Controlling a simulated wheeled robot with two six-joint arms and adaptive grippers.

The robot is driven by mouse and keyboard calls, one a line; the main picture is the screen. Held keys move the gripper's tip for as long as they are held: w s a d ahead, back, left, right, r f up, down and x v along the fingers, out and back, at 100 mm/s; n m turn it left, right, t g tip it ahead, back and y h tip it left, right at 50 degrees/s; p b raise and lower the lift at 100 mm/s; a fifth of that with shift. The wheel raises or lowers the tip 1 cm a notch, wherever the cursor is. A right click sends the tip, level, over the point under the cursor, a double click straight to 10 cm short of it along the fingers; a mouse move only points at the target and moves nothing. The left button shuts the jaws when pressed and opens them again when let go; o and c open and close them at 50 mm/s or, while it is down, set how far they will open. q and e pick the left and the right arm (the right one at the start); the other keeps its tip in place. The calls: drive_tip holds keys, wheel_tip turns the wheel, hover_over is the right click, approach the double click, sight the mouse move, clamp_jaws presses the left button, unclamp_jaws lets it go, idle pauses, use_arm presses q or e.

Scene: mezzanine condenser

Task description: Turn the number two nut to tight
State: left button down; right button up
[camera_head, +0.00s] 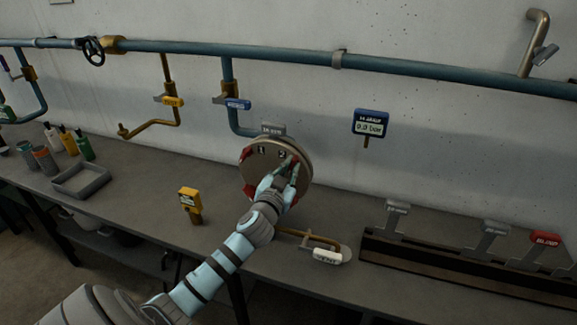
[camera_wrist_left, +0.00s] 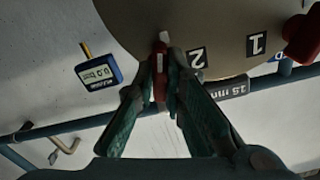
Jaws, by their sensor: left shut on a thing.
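A round metal cover (camera_head: 262,168) with black labels 1 and 2 stands upright on the bench, with red nuts around its rim. My left gripper (camera_head: 293,171) reaches up to its right side, beside label 2 (camera_head: 282,155). In the left wrist view, the gripper's green fingers (camera_wrist_left: 165,75) are shut on the red number two nut (camera_wrist_left: 160,63), next to label 2 (camera_wrist_left: 197,58). The number one nut (camera_wrist_left: 303,38) shows beside label 1 (camera_wrist_left: 257,43). The fingers partly hide the held nut. My right gripper is not in view.
A blue gauge (camera_head: 370,124) reading 0.0 bar is on the wall to the right of the cover. A yellow device (camera_head: 190,204) stands to its left. A brass pipe piece with a white tag (camera_head: 327,256) lies in front. A grey tray (camera_head: 82,179) sits farther left.

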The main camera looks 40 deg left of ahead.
use_arm(q)
drive_tip(key=shift+f+m+p, duration=0.15)
drive_tip(key=shift+m+p, duration=0.15)
drive_tip(key=shift+m, duration=1.2)
drive_tip(key=c, duration=1.8)
unclamp_jaws()
drive_tip(key=shift+o, duration=0.7)
drive_tip(key=shift+a, duration=0.15)
drive_tip(key=v, duration=1.2)
drive_tip(key=shift+w, duration=0.15)
